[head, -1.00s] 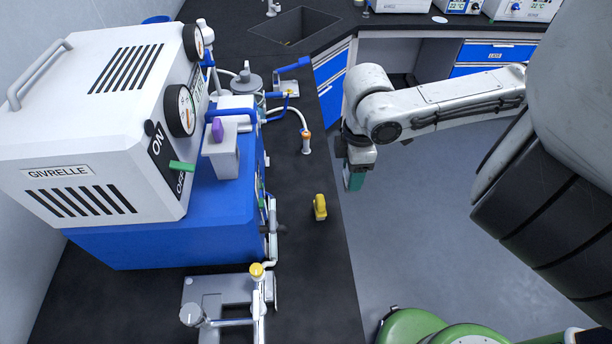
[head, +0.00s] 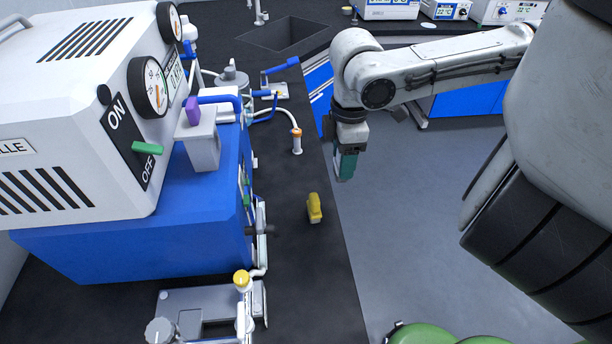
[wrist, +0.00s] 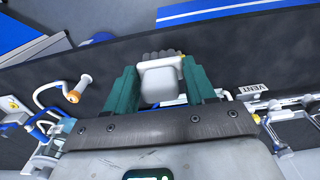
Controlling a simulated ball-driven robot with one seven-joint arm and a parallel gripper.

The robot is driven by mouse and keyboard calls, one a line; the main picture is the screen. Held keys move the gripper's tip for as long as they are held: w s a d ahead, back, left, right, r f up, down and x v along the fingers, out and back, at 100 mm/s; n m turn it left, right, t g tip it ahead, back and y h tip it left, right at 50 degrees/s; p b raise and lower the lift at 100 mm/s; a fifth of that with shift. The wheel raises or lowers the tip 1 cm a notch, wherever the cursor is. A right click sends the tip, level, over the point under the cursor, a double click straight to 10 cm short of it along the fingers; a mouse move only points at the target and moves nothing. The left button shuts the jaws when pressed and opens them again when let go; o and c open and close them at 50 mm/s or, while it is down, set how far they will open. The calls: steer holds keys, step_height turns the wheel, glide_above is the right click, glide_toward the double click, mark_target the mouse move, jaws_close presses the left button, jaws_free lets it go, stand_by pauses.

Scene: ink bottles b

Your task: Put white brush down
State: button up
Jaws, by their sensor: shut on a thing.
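The white brush (wrist: 161,82) sits between the two green fingers of my gripper (wrist: 163,86) in the wrist view. Its dark grey end shows just beyond the white part. In the head view my gripper (head: 346,165) hangs beside the right edge of the black bench (head: 290,235), against the floor behind. The brush cannot be made out clearly in the head view.
A white-and-blue machine (head: 185,225) fills the bench's left side. A sink (head: 285,35) lies at the back. The front right bench strip is clear.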

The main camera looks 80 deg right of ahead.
steer(key=shift+w+f+b, duration=0.2)
steer(key=shift+f+b, duration=0.3)
steer(key=shift+b, duration=0.75)
steer(key=shift+w+d+f+b, duration=0.1)
steer(key=shift+w+f+b, duration=0.15)
steer(key=shift+b, duration=0.4)
steer(key=w+d+f, duration=0.2)
steer(key=w+d+f+b, duration=0.1)
steer(key=w+d+f, duration=0.1)
steer(key=w, duration=0.1)
steer(key=w+d+f, duration=0.2)
steer(key=w, duration=0.1)
steer(key=shift+f, duration=0.2)
steer(key=shift+w+d+f, duration=0.25)
steer(key=shift+w+f, duration=0.05)
steer(key=shift+f, duration=0.2)
steer(key=shift+w+f+p, duration=0.1)
steer(key=shift+f+p, duration=0.2)
steer(key=shift+f, duration=1.2)
steer(key=o, duration=0.9)
steer(key=shift+d, duration=0.1)
steer(key=shift+o, duration=0.2)
